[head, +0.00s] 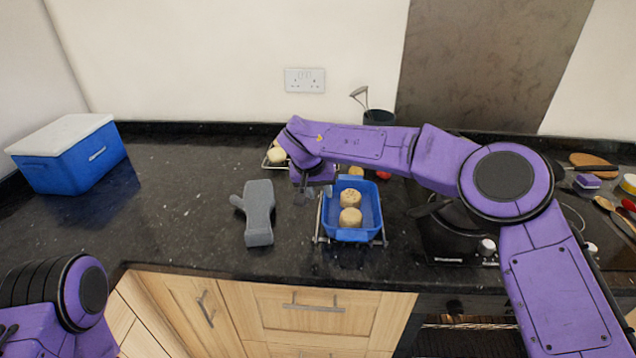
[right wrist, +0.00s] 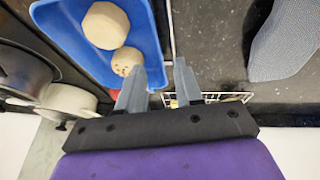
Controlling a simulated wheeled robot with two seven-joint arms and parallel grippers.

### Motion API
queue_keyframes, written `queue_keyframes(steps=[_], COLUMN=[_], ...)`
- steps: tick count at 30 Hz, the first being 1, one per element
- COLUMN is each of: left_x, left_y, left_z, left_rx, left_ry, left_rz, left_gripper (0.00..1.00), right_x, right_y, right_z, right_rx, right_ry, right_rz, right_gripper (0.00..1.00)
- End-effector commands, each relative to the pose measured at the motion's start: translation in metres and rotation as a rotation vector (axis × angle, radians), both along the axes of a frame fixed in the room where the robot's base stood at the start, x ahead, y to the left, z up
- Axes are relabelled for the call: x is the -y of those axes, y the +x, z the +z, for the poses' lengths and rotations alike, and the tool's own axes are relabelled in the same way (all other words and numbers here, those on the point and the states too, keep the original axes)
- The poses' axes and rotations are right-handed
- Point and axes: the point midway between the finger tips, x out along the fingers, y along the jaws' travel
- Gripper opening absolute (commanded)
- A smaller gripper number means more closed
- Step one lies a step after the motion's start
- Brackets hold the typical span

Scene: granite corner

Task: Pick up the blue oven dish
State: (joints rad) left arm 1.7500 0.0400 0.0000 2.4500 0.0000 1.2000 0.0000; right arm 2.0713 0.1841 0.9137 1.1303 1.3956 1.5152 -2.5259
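The blue oven dish (head: 371,208) stands on a wire rack (head: 320,238) near the counter's front edge. Two round tan buns (head: 350,217) lie in it. My right gripper (head: 308,194) is at the dish's far left side, reaching in from the right above it. In the right wrist view the gripper (right wrist: 160,80) is open, with one finger over the inside of the dish (right wrist: 72,45) and the other outside its long rim. I cannot tell whether either finger touches the rim. My left arm shows at the lower left, but its gripper is out of view.
A grey oven mitt (head: 258,212) lies left of the dish. A blue cool box (head: 72,160) with a white lid stands at far left. A dark pot (head: 378,117) stands behind. The hob (head: 450,238) is to the right. Counter between box and mitt is clear.

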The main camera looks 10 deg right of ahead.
Motion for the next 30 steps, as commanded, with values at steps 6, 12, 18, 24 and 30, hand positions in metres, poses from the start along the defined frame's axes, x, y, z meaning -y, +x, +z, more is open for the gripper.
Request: queue_keyframes(steps=[6, 12, 18, 24, 30], left_x=[0.0, 0.0, 0.0, 0.0, 0.0], left_y=[0.0, 0.0, 0.0, 0.0, 0.0], left_z=[0.01, 0.015, 0.015, 0.015, 0.015], left_rx=[0.0, 0.0, 0.0, 0.0, 0.0], left_ry=[0.0, 0.0, 0.0, 0.0, 0.0], left_rz=[0.0, 0.0, 0.0, 0.0, 0.0], left_gripper=[0.39, 0.39, 0.39, 0.39, 0.39], right_x=[0.01, 0.017, 0.018, 0.018, 0.019], right_y=[0.014, 0.023, 0.025, 0.025, 0.025], right_z=[-0.038, -0.062, -0.069, -0.069, -0.069], right_rx=[-0.001, 0.0, 0.001, 0.001, 0.001], right_ry=[-0.001, 0.0, 0.0, 0.0, 0.0], right_rz=[0.0, 0.001, 0.0, 0.0, 0.0], right_gripper=[0.35, 0.35, 0.35, 0.32, 0.0])
